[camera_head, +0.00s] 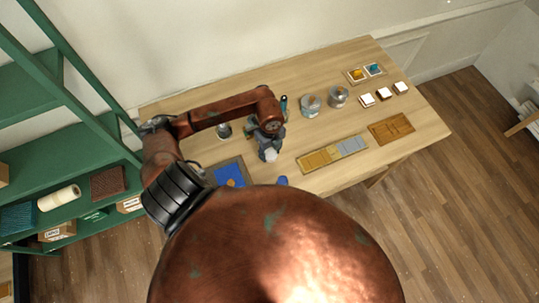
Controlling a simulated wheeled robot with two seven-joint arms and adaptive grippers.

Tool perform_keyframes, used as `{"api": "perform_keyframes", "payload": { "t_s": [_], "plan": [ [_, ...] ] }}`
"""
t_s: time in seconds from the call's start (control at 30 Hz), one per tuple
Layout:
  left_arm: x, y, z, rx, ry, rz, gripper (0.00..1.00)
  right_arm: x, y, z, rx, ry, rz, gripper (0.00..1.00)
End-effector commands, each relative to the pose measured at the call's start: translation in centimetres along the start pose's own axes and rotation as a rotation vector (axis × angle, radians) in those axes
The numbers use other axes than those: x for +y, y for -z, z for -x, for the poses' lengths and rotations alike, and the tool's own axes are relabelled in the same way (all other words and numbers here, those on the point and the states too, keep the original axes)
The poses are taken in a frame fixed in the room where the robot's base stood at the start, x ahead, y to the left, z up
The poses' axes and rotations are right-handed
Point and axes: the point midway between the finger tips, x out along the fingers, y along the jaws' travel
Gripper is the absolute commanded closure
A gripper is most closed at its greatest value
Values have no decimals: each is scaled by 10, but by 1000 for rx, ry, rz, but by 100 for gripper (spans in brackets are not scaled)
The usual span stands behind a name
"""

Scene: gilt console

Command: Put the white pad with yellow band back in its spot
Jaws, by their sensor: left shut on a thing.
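My left gripper (269,144) is over the middle of the wooden table, pointing down. It is shut on a small white thing (271,155), which shows just below the fingers. This may be the white pad, but no yellow band can be made out. Three small white-topped pads (383,94) stand in a row at the right of the table. Behind them, a yellow pad (356,74) and a blue pad (373,69) sit in small frames. My right gripper is not in view.
A long yellow and grey tray (333,153) and a brown wooden tray (391,127) lie near the front edge. Two glass jars (310,104) (338,96) stand behind. A blue-centred tray (228,173) lies left. Green shelves (70,173) stand at the left.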

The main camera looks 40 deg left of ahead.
Motion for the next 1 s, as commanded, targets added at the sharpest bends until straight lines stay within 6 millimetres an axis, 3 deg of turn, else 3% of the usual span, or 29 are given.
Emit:
{"api": "perform_keyframes", "payload": {
  "t_s": [0.23,0.57,0.6,0.83,1.0],
  "plan": [
    [1,-2,-32,0,-2,2,86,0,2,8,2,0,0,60],
    [1,-3,-36,-1,-2,1,86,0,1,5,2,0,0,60],
    [1,-3,-37,-1,-2,1,62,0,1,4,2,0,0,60],
    [1,-3,-36,-1,-1,1,46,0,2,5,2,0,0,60],
    [1,-3,-36,-1,-1,1,45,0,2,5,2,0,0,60]
  ]
}}
